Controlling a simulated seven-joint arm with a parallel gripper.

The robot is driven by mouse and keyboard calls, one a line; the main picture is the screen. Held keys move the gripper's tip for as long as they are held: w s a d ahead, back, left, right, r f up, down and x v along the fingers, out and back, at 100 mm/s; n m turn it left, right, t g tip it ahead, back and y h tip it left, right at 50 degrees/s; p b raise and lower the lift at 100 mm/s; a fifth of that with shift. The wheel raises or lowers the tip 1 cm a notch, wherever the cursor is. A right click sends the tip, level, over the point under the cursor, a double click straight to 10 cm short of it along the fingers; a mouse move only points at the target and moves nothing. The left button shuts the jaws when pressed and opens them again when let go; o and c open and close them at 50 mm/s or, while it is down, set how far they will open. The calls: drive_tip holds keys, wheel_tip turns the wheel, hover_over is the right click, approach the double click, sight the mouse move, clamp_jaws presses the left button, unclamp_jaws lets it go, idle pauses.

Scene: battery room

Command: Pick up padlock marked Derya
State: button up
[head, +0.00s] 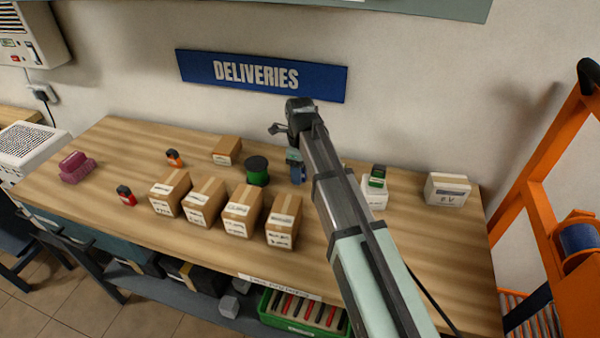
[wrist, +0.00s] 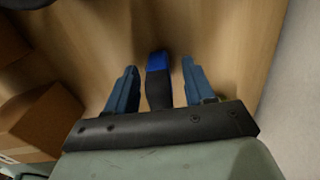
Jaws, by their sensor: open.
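A small blue and black object, probably a padlock (wrist: 157,64), lies between the fingers of my gripper (wrist: 159,72) in the wrist view, with a gap on each side. My gripper is open and points down at the bench, and it also shows in the head view (head: 297,175). Similar small items stand elsewhere: a red and black one (head: 125,197), an orange and black one (head: 174,158) and a green one (head: 377,177) on a white box. No name Derya is readable on any of them.
A row of several cardboard boxes (head: 236,211) stands in front on the bench (head: 110,150). A green spool (head: 257,172) and another box (head: 227,150) are left of my gripper. A white box (head: 447,190) stands right, a maroon item (head: 75,168) far left.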

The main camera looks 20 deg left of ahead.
drive_tip(key=shift+c, duration=0.4)
clamp_jaws()
drive_tip(key=shift+r, duration=0.1)
